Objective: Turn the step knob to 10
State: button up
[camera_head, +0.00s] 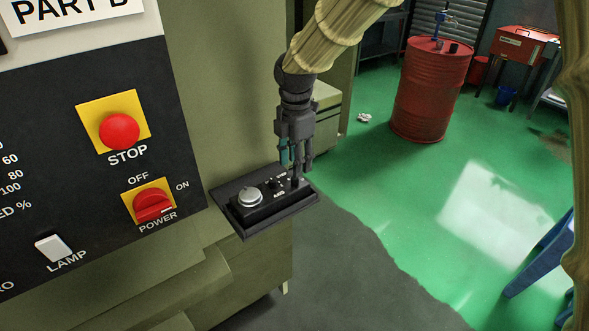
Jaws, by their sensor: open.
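A small black control box (262,213) sits on a dark shelf (246,233) at the machine's right side. It carries a large silver dial (250,197) at its left end, and small dark knobs with tiny white labels to the right of it. One small dark knob (272,185) shows in the middle. The labels are too small to read, so I cannot tell which is the step knob or its setting. My gripper (296,168) points down over the right end of the box, its fingers open. The fingertips hide part of that end; I cannot tell whether they touch anything.
The machine's panel at left has a red stop button (119,131), a red power switch (153,205) and a white lamp switch (52,248). A red barrel (430,90) stands on the green floor behind. The floor right of the box is clear.

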aim_at(295, 180)
jog(key=f, duration=0.2)
jog(key=f+p, duration=0.1)
jog(key=shift+s+a+f, duration=0.1)
jog(key=shift+s+f, duration=0.2)
jog(key=shift+w+f, duration=0.2)
jog(key=shift+f, duration=0.3)
jog(key=shift+r, duration=0.1)
jog(key=shift+s, duration=0.15)
jog(key=shift+c, duration=0.2)
grip_shut()
